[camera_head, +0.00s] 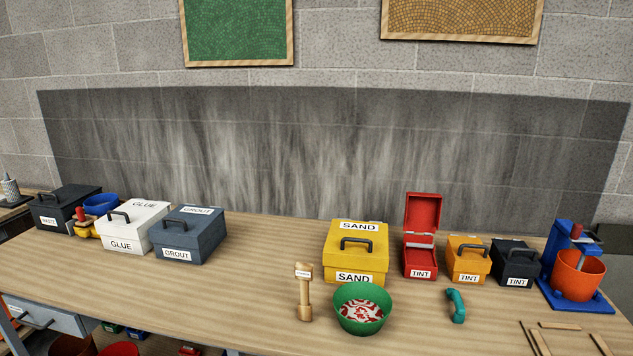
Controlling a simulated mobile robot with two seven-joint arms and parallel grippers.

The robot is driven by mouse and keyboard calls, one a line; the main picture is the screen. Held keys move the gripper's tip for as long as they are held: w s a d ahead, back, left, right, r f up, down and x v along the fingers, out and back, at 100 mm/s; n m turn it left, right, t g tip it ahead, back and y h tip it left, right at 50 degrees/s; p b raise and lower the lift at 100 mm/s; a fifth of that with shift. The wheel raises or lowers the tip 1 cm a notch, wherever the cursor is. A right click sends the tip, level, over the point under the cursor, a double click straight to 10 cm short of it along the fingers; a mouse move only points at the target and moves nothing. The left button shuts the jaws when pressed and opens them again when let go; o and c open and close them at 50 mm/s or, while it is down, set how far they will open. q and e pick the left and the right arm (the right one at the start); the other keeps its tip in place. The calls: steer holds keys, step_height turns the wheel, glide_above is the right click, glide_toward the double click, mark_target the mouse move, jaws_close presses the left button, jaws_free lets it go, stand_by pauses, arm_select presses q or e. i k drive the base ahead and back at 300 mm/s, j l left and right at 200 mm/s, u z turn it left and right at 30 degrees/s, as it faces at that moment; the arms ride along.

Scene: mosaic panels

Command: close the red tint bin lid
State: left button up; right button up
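The red tint bin (420,263) stands on the workbench, right of the middle, with a white TINT label on its front. Its red lid (422,213) is open, raised upright at the back of the bin. The bin stands between the yellow sand bin and the orange tint bin. Neither of my grippers is in the head view.
Left of it is the yellow sand bin (355,257); right are the orange tint bin (467,262) and black tint bin (515,265). In front stand a green bowl (374,320), a wooden tool (304,292) and a teal handle (457,305). The bench centre-left is clear.

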mark_target(422, 211)
steer(key=z, duration=0.9)
